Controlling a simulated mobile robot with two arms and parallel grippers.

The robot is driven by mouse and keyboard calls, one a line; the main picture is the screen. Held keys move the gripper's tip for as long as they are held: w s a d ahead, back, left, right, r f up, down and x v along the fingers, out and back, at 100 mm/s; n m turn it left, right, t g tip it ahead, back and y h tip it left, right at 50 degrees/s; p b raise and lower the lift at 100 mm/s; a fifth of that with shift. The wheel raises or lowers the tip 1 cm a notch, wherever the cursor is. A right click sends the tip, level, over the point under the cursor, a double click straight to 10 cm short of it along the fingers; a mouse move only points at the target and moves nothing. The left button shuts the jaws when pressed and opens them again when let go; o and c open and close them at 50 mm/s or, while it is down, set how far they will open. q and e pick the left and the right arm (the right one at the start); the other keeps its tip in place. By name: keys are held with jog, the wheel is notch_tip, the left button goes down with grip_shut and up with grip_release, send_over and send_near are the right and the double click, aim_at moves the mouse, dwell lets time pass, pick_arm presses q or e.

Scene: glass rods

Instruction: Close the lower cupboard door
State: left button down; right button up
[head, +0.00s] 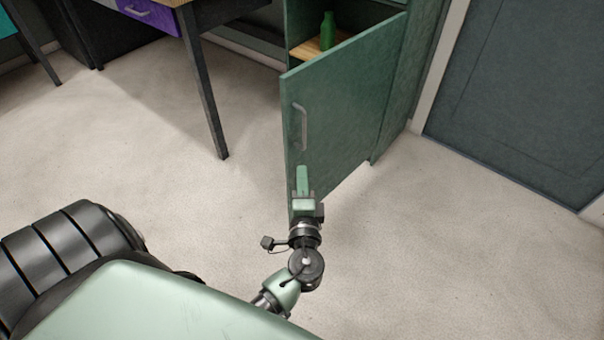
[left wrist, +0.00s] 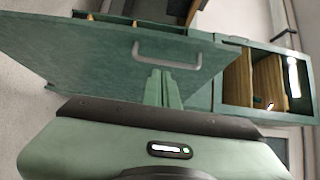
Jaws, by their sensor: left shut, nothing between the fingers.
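The lower cupboard door (head: 345,115) is green and stands wide open, swung out toward me from its hinge side on the right. Its grey bar handle (head: 300,127) is near the free left edge. The door (left wrist: 95,55) and handle (left wrist: 166,55) also show in the left wrist view. My left gripper (head: 302,170) is shut and empty, its green fingers in front of the door's face just below the handle. In the left wrist view the closed fingers (left wrist: 162,75) point at the door near the handle. I cannot tell whether they touch it. My right gripper is not in view.
A green bottle (head: 328,32) stands on a wooden shelf inside the cupboard. A desk with a purple drawer (head: 150,15) and dark legs is at the upper left. A dark blue-grey room door (head: 520,95) is at the right. The pale floor around the cupboard door is clear.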

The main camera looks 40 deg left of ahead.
aim_at(289, 134)
pick_arm(q)
jog(key=x, duration=0.3)
jog(key=s+a+x, duration=0.1)
jog(key=x, duration=0.3)
jog(key=a+x, duration=0.1)
jog(key=x, duration=0.3)
jog(key=shift+s+a, duration=0.1)
jog(key=shift+a, duration=0.15)
jog(key=shift+a+f, duration=0.1)
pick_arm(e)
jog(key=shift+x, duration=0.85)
pick_arm(q)
jog(key=shift+a, duration=0.1)
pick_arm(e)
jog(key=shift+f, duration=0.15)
